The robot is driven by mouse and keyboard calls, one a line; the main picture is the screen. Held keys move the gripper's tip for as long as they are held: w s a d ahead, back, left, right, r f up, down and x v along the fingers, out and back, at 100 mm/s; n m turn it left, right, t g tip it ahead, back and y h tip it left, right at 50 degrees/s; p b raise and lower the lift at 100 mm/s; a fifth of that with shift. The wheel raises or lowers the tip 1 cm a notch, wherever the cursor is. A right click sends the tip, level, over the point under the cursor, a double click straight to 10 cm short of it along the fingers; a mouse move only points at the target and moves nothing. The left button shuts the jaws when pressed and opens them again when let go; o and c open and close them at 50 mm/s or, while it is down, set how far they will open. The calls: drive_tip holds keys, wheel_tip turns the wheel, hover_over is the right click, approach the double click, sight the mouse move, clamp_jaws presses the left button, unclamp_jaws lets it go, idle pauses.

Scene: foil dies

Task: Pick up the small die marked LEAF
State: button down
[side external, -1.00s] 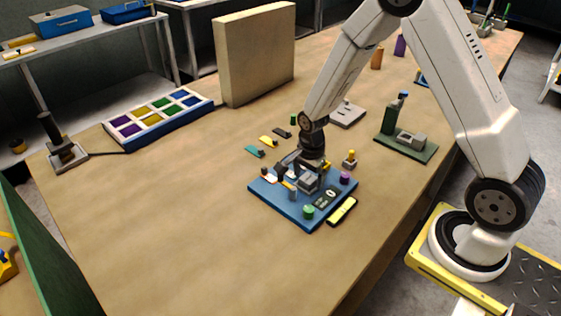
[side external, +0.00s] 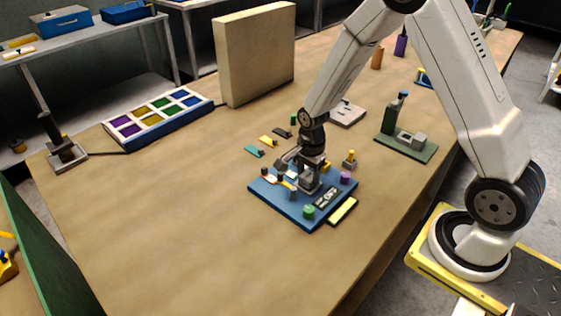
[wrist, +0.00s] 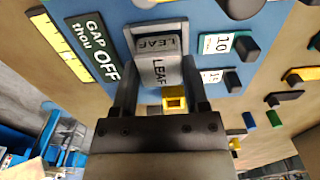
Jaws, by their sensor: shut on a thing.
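The small grey die marked LEAF (wrist: 160,70) is between my two fingers in the wrist view, with its lettering on two faces. My gripper (wrist: 157,88) is shut on it, one finger at each side. In the side view, my gripper (side external: 311,176) points down over the blue baseplate (side external: 285,210). The die is a small grey block low between the fingers there. I cannot tell whether it touches the plate. A yellow square-holed piece (wrist: 174,98) shows between the fingers, nearer the palm.
The plate carries a display reading GAP thou OFF (wrist: 95,45), a green knob (side external: 309,212) and a purple knob (side external: 345,178). Dark-handled leaves marked with numbers (wrist: 216,43) lie beside the die. A green-based press (side external: 406,142) stands right. The table's front left is clear.

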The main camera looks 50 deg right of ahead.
drive_tip(key=shift+r, duration=0.45)
drive_tip(key=s+a+r, duration=0.1)
drive_tip(key=s+r, duration=1)
drive_tip(key=s, duration=0.3)
drive_tip(key=shift+a, duration=0.2)
drive_tip(key=shift+r, duration=0.1)
drive_tip(key=shift+a, duration=0.15)
